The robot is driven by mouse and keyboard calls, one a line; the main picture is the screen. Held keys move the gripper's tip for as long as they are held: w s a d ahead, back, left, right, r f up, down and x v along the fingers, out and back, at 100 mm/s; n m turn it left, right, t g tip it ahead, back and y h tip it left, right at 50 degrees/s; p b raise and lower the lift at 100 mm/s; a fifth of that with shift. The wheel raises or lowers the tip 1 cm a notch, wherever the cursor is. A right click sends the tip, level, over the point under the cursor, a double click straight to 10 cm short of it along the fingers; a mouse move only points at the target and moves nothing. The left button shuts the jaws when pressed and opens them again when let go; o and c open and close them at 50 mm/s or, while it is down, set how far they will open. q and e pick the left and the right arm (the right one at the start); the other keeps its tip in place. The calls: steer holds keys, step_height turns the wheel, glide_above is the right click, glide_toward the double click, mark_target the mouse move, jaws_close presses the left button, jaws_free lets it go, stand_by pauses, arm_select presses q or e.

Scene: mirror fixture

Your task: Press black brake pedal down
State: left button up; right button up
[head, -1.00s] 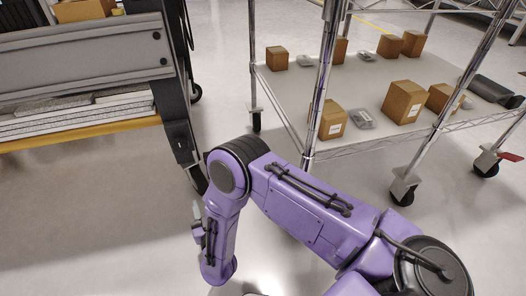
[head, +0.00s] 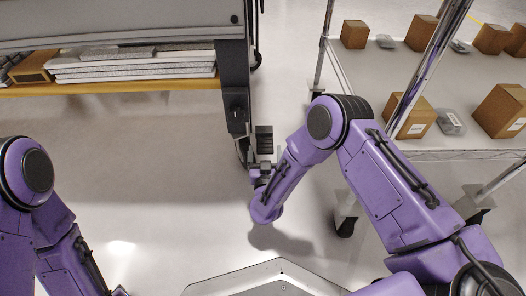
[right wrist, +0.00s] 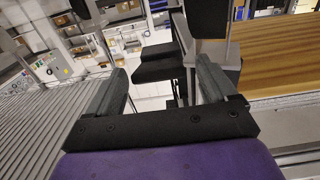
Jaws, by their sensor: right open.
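The black brake pedal (head: 264,139) is low beside the fixture's leg in the head view. In the right wrist view the pedal (right wrist: 158,68) is a black stepped block beyond the gap between my fingers. My right gripper (head: 262,171) is at the near side of the pedal, and in the wrist view its grey fingers (right wrist: 163,85) are spread apart with nothing gripped. I cannot tell whether they touch the pedal. My left arm is at the lower left of the head view; its gripper is cut off by the bottom edge.
The grey fixture frame (head: 110,28), with a wooden lower shelf (head: 120,88) holding stacked panels, stands at the upper left. A wire rack (head: 465,143) with cardboard boxes stands close to my right arm. The floor (head: 160,160) in front of the fixture is clear.

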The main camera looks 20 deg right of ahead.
steer(key=c, duration=1.1)
arm_select(q)
steer(key=shift+s, duration=0.1)
arm_select(e)
steer(key=shift+o, duration=0.2)
steer(key=shift+d+f+t, duration=0.15)
steer(key=shift+f+t, duration=0.15)
steer(key=shift+t, duration=0.3)
steer(key=o, duration=1.1)
steer(key=shift+c, duration=0.2)
